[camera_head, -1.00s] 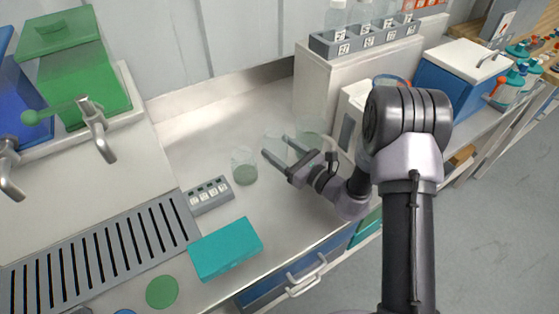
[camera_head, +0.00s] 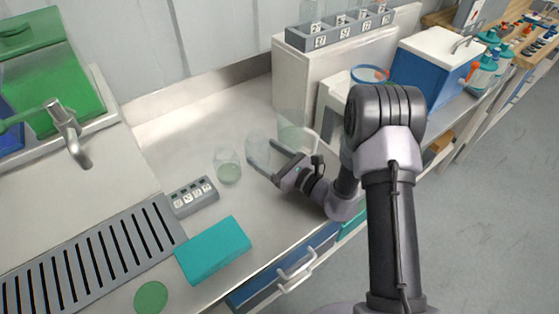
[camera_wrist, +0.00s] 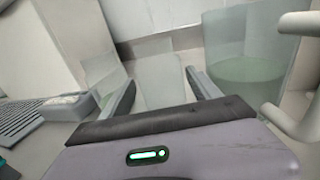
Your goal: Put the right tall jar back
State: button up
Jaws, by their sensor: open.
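Three clear glass jars stand on the pale counter in the head view. A small one with a green bottom (camera_head: 228,168) is at left, a middle one (camera_head: 257,147) is behind it, and a taller one (camera_head: 291,126) is at right. My gripper (camera_head: 262,153) is open and low over the counter at the middle jar. In the wrist view the middle jar (camera_wrist: 158,68) shows between the fingers of my gripper (camera_wrist: 160,79). The left jar (camera_wrist: 104,72) and the right jar with pale green contents (camera_wrist: 250,68) stand outside the fingers. I cannot tell if any finger touches glass.
A grey labelled rack (camera_head: 340,30) holds tall clear vessels on a raised white block. A small grey holder (camera_head: 193,196) and a teal box (camera_head: 213,249) lie left of and in front of the jars. A slotted drain (camera_head: 90,262) is at left. Counter behind the jars is clear.

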jog(key=p+v, duration=0.1)
jog(key=v, duration=0.9)
jog(key=shift+d, duration=0.1)
jog(key=shift+s+r+p, duration=0.2)
jog(key=shift+p, duration=0.1)
jog(key=s+a+r+n+g+y, duration=0.1)
jog(key=s+a+r+n+g, duration=0.8)
jog(key=s+r+n+g, duration=0.3)
jog(key=s+d+r+n+t+h, duration=0.1)
jog(key=s+d+r+n+h, duration=0.1)
jog(key=s+d+n+h, duration=0.3)
jog(key=s+d+r+n+t+h, duration=0.1)
jog(key=s+d+r+n+h, duration=0.1)
jog(key=s+n+h, duration=0.3)
jog(key=s+d+r+t+h, duration=0.1)
jog(key=d+r+t+h, duration=0.1)
jog(key=d+r+t, duration=0.1)
jog(key=d+r, duration=0.1)
jog(key=d, duration=0.1)
jog(key=shift+d+r+t, duration=0.25)
jog(key=shift+d+t, duration=0.05)
